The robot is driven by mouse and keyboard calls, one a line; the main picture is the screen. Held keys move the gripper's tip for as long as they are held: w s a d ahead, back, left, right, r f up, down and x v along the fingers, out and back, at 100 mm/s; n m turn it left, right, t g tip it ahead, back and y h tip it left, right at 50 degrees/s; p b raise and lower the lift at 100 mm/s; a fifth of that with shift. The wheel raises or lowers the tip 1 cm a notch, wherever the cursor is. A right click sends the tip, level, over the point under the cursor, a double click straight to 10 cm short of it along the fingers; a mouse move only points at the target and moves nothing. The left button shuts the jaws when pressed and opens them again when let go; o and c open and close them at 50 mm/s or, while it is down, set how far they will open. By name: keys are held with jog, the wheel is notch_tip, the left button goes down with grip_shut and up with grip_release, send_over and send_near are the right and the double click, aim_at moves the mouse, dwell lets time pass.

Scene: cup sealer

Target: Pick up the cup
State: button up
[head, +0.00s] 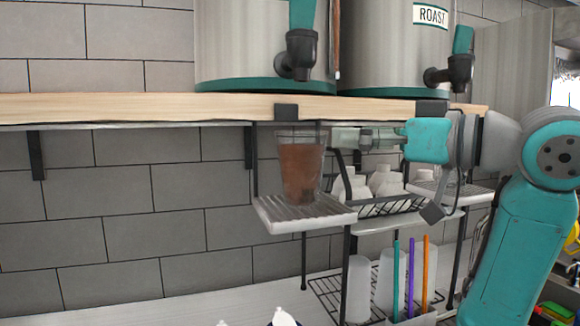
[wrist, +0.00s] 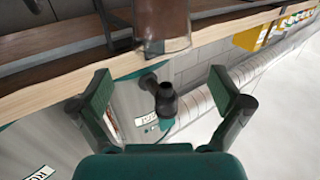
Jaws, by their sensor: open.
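The cup (head: 301,172) is clear and holds a brown drink. It stands upright on a ridged drip tray (head: 275,216) under the wooden shelf. The cup also shows at the top middle of the wrist view (wrist: 162,22), beyond my fingertips. My gripper (head: 338,138) reaches in from the right at the height of the cup's upper part. In the wrist view its two fingers (wrist: 162,90) are spread wide with nothing between them. The fingertips are close to the cup's right side; I cannot tell whether they touch it.
Two large drink dispensers (head: 265,40) with black spouts (head: 300,55) stand on the wooden shelf (head: 150,107) above the cup. A wire rack (head: 390,207) with white items is to the right of the tray. Cups and coloured straws (head: 411,275) stand below. The left wall area is clear.

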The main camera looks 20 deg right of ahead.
aim_at(301, 133)
jog(key=x, duration=0.9)
jog(key=shift+w+a, duration=0.2)
jog(key=shift+a, duration=0.1)
jog(key=c, duration=1.6)
jog(key=shift+r, duration=0.1)
notch_tip(301, 133, up, 4)
jog(key=shift+s+d+f, duration=0.15)
jog(key=v, duration=1.7)
jog(key=shift+s+d+f, duration=0.1)
jog(key=shift+s+d, duration=0.05)
jog(key=shift+s, duration=0.1)
